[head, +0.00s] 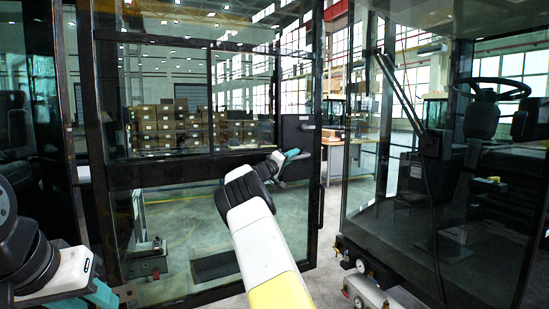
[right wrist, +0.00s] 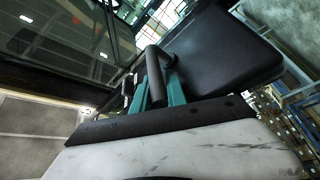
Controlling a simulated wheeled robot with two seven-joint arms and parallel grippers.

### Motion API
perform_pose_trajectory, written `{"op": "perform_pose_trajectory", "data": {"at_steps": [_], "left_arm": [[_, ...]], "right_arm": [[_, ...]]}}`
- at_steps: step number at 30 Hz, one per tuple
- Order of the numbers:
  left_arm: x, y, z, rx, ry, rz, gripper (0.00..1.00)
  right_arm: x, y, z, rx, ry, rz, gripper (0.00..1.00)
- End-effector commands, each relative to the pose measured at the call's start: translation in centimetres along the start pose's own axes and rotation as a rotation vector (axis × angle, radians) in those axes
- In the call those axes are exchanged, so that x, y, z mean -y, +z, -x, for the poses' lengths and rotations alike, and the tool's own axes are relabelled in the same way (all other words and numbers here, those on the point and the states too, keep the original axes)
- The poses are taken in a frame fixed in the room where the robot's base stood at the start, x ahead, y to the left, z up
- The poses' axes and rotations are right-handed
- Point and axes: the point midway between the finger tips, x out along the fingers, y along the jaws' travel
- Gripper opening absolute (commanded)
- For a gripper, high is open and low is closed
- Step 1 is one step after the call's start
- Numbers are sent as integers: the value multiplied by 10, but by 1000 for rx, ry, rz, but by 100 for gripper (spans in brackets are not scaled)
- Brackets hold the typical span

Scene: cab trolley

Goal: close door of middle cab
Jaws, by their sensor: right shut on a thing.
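A tall glazed door with a dark frame (head: 160,175) stands across the left and middle of the head view. A black lock panel (head: 296,131) sits near its right edge. My right gripper (head: 294,155) is at this panel, its teal fingertips beside it. In the right wrist view the teal fingers (right wrist: 160,92) are shut on a black bar-shaped door handle (right wrist: 153,62) beside a dark panel. A cab (head: 470,150) with a steering wheel stands at the right. My left gripper (head: 104,294) is at the lower left, partly cut off; its jaw state is unclear.
Stacked cardboard boxes (head: 170,125) stand far behind the glass. A workbench (head: 345,155) is behind the gap between door and cab. Low trolley parts (head: 368,290) stick out at the bottom right. Grey floor shows through the door.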

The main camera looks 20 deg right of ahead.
Motion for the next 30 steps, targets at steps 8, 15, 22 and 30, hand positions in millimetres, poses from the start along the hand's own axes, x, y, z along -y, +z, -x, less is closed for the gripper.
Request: {"op": "perform_pose_trajectory", "data": {"at_steps": [8,15,22,30], "left_arm": [[0,0,0,0,0,0,36],[0,0,0,0,0,0,36],[0,0,0,0,0,0,36],[0,0,0,0,0,0,36]], "right_arm": [[10,1,3,1,-17,0,0],[10,1,4,1,-18,0,0],[11,1,4,1,-19,0,0],[19,6,5,-46,48,36,0]]}}
